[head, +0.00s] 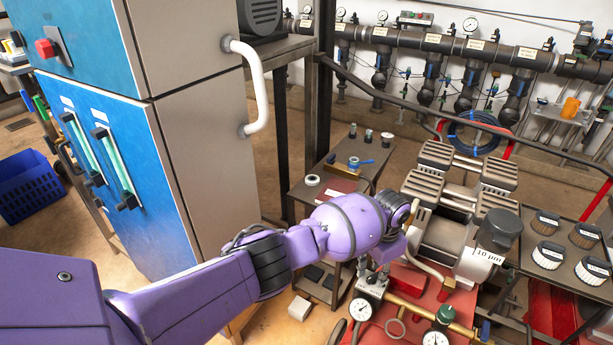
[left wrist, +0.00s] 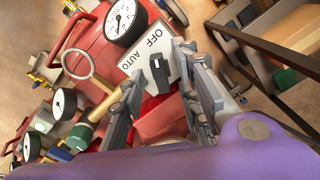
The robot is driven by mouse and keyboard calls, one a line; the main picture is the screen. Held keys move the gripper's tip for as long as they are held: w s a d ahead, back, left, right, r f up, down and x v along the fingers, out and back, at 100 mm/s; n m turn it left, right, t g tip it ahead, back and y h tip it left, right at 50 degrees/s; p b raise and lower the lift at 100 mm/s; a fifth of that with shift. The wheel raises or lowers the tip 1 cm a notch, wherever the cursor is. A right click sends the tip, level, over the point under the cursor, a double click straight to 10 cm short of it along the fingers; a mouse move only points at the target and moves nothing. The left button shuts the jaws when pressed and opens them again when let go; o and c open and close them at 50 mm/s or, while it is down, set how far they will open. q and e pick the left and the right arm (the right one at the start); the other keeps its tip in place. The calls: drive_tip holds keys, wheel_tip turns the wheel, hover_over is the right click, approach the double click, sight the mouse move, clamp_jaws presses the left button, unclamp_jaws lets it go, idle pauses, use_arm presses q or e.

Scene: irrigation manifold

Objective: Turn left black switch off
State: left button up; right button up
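A black switch (left wrist: 159,74) sits on a white plate (left wrist: 138,66) lettered OFF and AUTO, in the left wrist view. The knob's long axis runs roughly up the picture, with a pale mark at its upper end, nearer the word OFF. My left gripper (left wrist: 156,68) is open, one finger on each side of the switch. I see gaps to the knob, and contact cannot be told. In the head view my left gripper (head: 394,250) reaches down over the red compressor, its fingers mostly hidden behind the wrist. My right gripper is not in view.
A pressure gauge (left wrist: 121,21) stands close to the plate. A ring pull (left wrist: 78,64), brass fittings and more gauges lie left of the fingers. In the head view, the compressor motor (head: 455,240) is right of my gripper, and a blue cabinet (head: 120,150) stands left.

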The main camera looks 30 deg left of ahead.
sight(375, 275)
use_arm(q)
wheel_tip(375, 275, up, 12)
idle(0.4)
drive_tip(key=shift+w+f, duration=0.15)
